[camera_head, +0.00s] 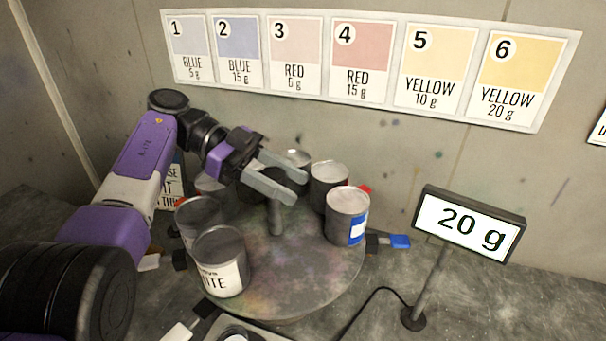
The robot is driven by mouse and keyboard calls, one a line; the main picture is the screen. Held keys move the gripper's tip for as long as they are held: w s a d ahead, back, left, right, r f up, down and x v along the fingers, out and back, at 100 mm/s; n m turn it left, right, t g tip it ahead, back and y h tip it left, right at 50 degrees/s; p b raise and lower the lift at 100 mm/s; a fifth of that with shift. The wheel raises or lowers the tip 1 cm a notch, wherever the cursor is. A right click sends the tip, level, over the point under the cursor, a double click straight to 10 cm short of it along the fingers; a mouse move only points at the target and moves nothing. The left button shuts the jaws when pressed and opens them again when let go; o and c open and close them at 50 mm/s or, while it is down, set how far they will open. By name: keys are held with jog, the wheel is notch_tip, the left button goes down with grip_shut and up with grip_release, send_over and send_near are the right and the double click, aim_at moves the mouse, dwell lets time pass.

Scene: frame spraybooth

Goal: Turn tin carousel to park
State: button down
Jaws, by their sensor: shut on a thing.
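The tin carousel (290,275) is a round, paint-stained grey turntable with several metal tins around its rim. A tin labelled white (220,268) stands at the front left, and a tin with a blue label (348,218) at the right. A grey centre post (276,217) rises from the turntable. My gripper (290,185) reaches in from the left, over the middle of the carousel. The arm and gripper partly cover the tins at the back left.
A display reading 20 g (468,225) stands on a pole at the right. A blue-ended piece (399,241) sticks out beyond the carousel's right rim. A scale (240,333) is partly visible at the bottom edge. Numbered colour cards (365,65) hang on the back wall.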

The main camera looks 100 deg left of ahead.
jog(key=shift+f, duration=0.15)
jog(key=c, duration=0.7)
grip_release()
jog(key=shift+w, duration=0.1)
jog(key=shift+c, duration=0.2)
jog(key=shift+r, duration=0.2)
notch_tip(320, 180, up, 20)
jog(key=p, duration=0.3)
jog(key=shift+f, duration=0.15)
